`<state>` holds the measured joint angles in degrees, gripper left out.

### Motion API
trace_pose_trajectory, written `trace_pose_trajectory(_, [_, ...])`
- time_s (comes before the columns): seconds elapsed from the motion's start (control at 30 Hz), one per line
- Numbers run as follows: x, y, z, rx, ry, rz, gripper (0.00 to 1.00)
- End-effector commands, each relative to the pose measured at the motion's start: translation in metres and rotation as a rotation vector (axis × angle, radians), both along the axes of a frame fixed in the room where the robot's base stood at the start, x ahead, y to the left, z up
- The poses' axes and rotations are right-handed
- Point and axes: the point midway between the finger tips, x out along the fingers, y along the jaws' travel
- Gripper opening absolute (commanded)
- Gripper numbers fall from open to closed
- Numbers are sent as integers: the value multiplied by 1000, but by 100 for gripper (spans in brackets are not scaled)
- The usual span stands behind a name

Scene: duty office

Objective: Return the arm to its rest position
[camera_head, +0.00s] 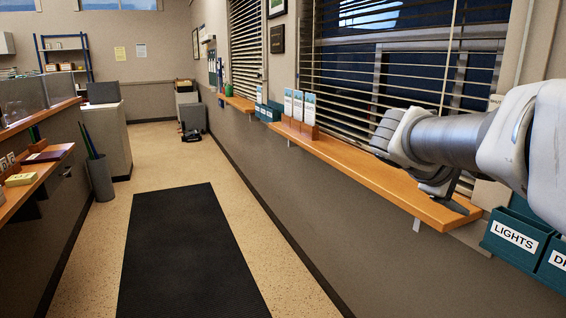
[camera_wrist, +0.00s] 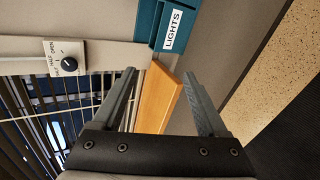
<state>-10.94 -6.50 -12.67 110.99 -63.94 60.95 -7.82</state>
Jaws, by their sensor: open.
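My arm reaches in from the right in the head view, stretched toward the window blinds above the orange wooden ledge (camera_head: 350,162). My gripper (camera_wrist: 158,74) is open in the wrist view, its two grey fingers apart with nothing held between them. The end of the ledge (camera_wrist: 160,98) shows behind the gap between the fingers. In the head view the fingers are mostly hidden by the wrist, near the ledge's near end. I cannot tell whether they touch it.
A teal holder labelled LIGHTS (camera_head: 514,236) hangs on the wall by the ledge's near end; it also shows in the wrist view (camera_wrist: 172,28). A dial (camera_wrist: 66,60) is on the wall. Brochure holders (camera_head: 297,125) stand farther along. The dark floor mat (camera_head: 188,250) is clear.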

Motion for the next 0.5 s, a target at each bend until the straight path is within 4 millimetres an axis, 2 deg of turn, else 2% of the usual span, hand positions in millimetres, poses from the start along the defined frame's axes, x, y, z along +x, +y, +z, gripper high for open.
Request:
trace_pose_trajectory(0.03, [-20,9,-12,98,-26,-15,76])
trace_pose_trajectory(0.2, [-78,57,-58,431,-104,-66,76])
trace_pose_trajectory(0.4, [-135,122,-98,781,-196,-140,76])
trace_pose_trajectory(0.5, [-157,152,-113,927,-236,-179,76])
